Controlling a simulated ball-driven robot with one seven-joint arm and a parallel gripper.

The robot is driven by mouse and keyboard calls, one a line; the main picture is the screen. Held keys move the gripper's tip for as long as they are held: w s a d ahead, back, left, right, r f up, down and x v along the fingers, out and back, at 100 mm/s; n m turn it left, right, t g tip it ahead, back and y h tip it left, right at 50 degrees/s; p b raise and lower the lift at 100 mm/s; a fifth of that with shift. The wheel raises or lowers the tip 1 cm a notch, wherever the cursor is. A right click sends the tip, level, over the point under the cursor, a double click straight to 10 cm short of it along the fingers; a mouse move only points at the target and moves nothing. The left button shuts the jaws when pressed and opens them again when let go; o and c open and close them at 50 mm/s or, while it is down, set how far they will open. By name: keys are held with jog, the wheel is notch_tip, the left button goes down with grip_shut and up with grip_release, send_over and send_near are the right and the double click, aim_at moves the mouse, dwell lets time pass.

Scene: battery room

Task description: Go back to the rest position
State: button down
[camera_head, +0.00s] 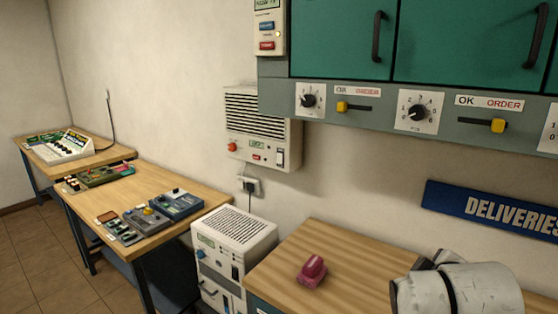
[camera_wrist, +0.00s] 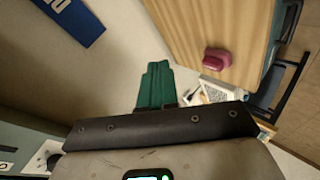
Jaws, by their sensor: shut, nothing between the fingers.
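My gripper (camera_wrist: 158,68) shows in the wrist view as two green fingers pressed together, with nothing between them. It points out over the area near the wall and touches nothing that I can see. In the head view a scuffed white part of my arm shows at the lower right, in front of the wooden counter (camera_head: 345,250); my gripper's fingers are not visible there. A pink object (camera_head: 312,271) rests on the counter, apart from my arm. It also shows in the wrist view (camera_wrist: 217,59), to the right of my fingers.
Teal cabinets (camera_head: 340,40) with a grey control strip (camera_head: 375,105) hang above the counter. A blue deliveries sign (camera_head: 490,208) is on the wall. A white power unit (camera_head: 235,240) stands left of the counter.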

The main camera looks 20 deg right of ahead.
jog(key=s+a+f+m+g+y, duration=0.15)
jog(key=s+a+f, duration=0.3)
jog(key=f, duration=0.55)
jog(key=s+a+f+m+g+y, duration=0.1)
jog(key=s+a+f+g+y, duration=0.2)
jog(key=a+f, duration=0.45)
jog(key=s+a+f+m+g+y+b, duration=0.1)
jog(key=s+a+f, duration=0.4)
jog(key=s+f, duration=0.6)
jog(key=shift+s+a+f+m+g+y, duration=0.15)
jog(key=shift+s+f+m+g+y, duration=0.15)
jog(key=shift+s+m+g+y, duration=0.5)
